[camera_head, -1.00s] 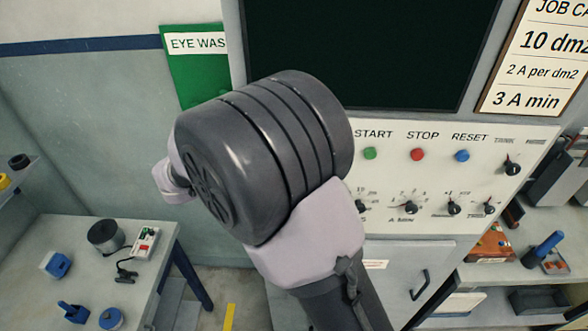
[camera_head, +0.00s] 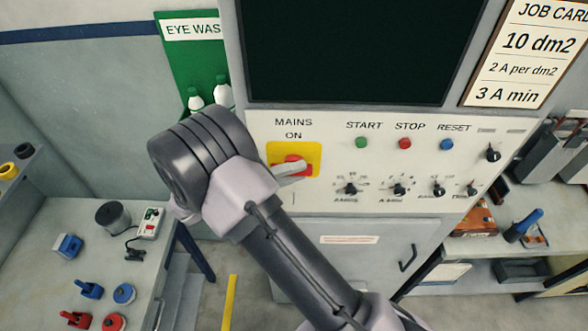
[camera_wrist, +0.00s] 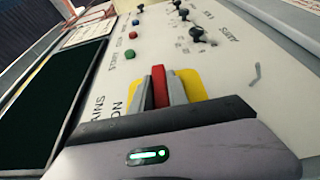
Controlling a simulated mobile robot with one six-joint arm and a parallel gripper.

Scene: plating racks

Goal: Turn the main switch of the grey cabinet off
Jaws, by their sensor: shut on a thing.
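The grey cabinet (camera_head: 330,235) has a white control panel (camera_head: 330,130) below a dark screen. Its main switch (camera_head: 292,160) is a red handle on a yellow plate, under the words MAINS ON. My gripper (camera_head: 297,169) is at this switch, its fingers over the plate and partly covering the handle. In the wrist view the red handle (camera_wrist: 160,86) stands between the two grey fingers, and my gripper is shut on it. The handle's long side appears to lie roughly across the panel. The lower part of the plate is partly hidden.
Green, red and blue buttons (camera_head: 404,143) and several black knobs (camera_head: 399,188) sit to the right on the panel. A bench (camera_head: 60,220) with small tools stands at left. A bench (camera_head: 480,245) stands at right. A green eye wash board (camera_head: 175,65) hangs behind.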

